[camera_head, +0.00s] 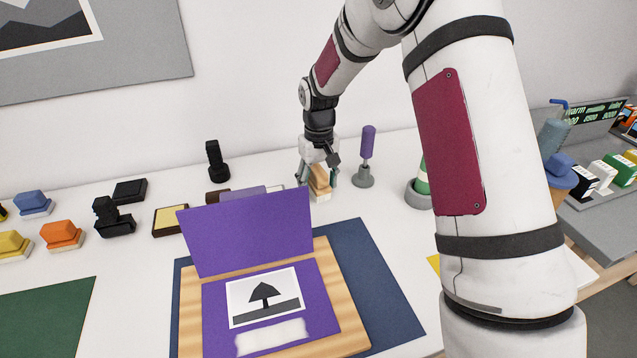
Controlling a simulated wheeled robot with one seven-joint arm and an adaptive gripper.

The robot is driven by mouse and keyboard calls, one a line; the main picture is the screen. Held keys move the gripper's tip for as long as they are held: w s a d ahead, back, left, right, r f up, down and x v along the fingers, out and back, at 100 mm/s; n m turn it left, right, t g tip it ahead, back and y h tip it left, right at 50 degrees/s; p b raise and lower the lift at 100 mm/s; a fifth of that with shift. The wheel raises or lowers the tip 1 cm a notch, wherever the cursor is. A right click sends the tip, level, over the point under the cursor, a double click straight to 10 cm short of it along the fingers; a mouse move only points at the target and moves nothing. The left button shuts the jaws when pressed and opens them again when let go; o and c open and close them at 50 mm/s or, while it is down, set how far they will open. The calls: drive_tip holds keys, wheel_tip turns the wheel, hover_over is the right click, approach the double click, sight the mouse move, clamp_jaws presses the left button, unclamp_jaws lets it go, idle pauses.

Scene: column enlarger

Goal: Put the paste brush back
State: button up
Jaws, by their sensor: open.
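A wooden block-like piece with a pale lower edge (319,184), which looks like the paste brush, stands on the white table near the wall. My gripper (318,178) points down over it, open, with one finger on each side of it. Whether the fingers touch it I cannot tell; its top is partly hidden by my gripper. A purple folder (245,235) stands open on a wooden board, with a tree picture (264,298) on its lower leaf. A white paste-like patch (271,338) lies below the picture.
A purple-handled tool (368,143) stands upright in a grey base just right of my gripper. A green-and-white container (421,180) is partly hidden by my arm. A black stamp-like object (215,160) and several coloured blocks stand to the left. The dark blue mat (375,285) has bare room.

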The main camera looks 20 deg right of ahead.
drive_tip(key=shift+r, duration=0.15)
drive_tip(key=shift+r+p, duration=1.05)
drive_tip(key=shift+r, duration=2.8)
drive_tip(key=shift+r, duration=0.1)
wheel_tip(320, 180, up, 12)
drive_tip(key=shift+s, duration=0.1)
